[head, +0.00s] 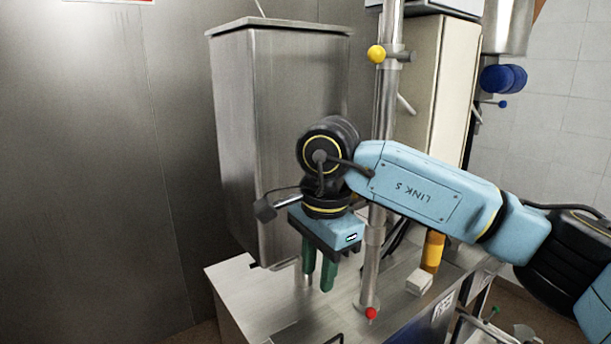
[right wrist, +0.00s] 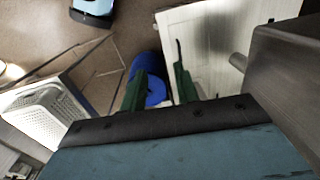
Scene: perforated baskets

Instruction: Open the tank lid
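The tank is a tall stainless steel box (head: 300,130) in the head view, standing behind my right gripper. Its flat lid (head: 285,26) lies closed across the top, with a thin rod rising above it. My right gripper (head: 318,282) is in front of the tank's lower part, well below the lid, with its green fingers pointing down. In the right wrist view its two fingers (right wrist: 158,85) stand apart with nothing held between them. My right forearm and wrist hide part of the tank's right side. My left gripper is not in view.
A vertical steel pole (head: 388,90) with yellow and red knobs stands right of the tank. A steel worktop (head: 240,285) lies below. A small white block (head: 419,281) and an orange cylinder (head: 433,251) are on the right. The right wrist view shows a white perforated basket (right wrist: 45,108).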

